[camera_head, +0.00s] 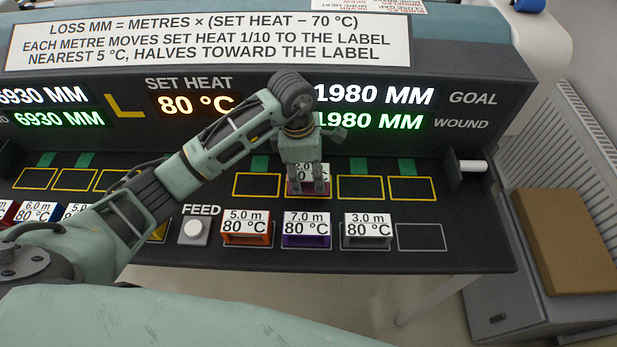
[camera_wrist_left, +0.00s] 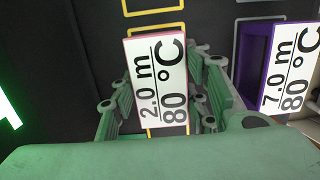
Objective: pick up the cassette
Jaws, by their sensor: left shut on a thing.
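My left gripper (camera_head: 308,178) reaches down over the upper row of yellow-outlined slots on the dark console. It is shut on a dark red cassette (camera_head: 293,187) labelled 2.0 m, 80 °C. In the left wrist view this cassette's white label (camera_wrist_left: 160,82) shows between the two green fingers, over a yellow outline. I cannot tell whether the cassette touches the console. A purple cassette (camera_head: 306,240) labelled 7.0 m stands in the lower row, just in front; it also shows in the left wrist view (camera_wrist_left: 257,75). My right gripper is not in view.
An orange 5.0 m cassette (camera_head: 246,240) and a grey 3.0 m cassette (camera_head: 367,242) flank the purple one. An empty outlined slot (camera_head: 421,237) lies at the right. A FEED button (camera_head: 194,229) is left of the orange cassette. More cassettes stand at far left, partly behind my arm.

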